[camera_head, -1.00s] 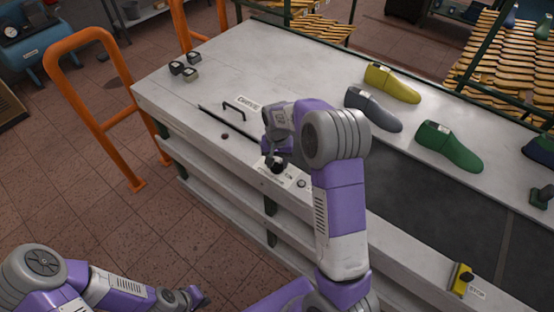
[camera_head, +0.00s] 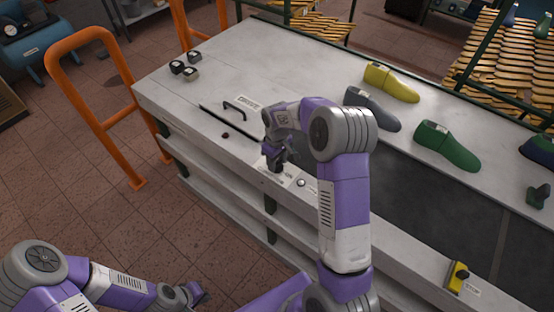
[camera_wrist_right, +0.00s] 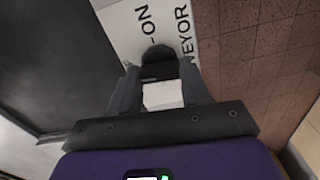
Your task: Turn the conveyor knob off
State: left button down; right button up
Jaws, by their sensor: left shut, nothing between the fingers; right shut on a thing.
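The conveyor knob (camera_wrist_right: 158,54) is dark and rounded in the right wrist view. It sits on a white label plate (camera_wrist_right: 196,20) with "ON" and part of "CONVEYOR" readable. My right gripper (camera_wrist_right: 160,75) is shut on the knob, one finger on each side. In the head view my right gripper (camera_head: 273,163) is over the same plate near the bench's front edge, and hides most of the knob. The knob's pointing direction cannot be made out. My left gripper (camera_head: 198,294) is shut and empty, low at the front over the floor, apart from the bench.
Yellow (camera_head: 391,82), grey (camera_head: 373,108) and green (camera_head: 447,145) shoe lasts stand behind my right arm. A yellow stop switch (camera_head: 458,277) is at the front right. An orange rail (camera_head: 100,110) stands beside the bench.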

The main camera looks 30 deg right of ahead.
aim_at(277, 162)
jog(key=shift+n, duration=0.6)
jog(key=o, duration=1.1)
jog(key=shift+c, duration=0.2)
notch_tip(277, 162, up, 8)
jog(key=shift+f+p, duration=0.15)
jog(key=shift+p, duration=0.35)
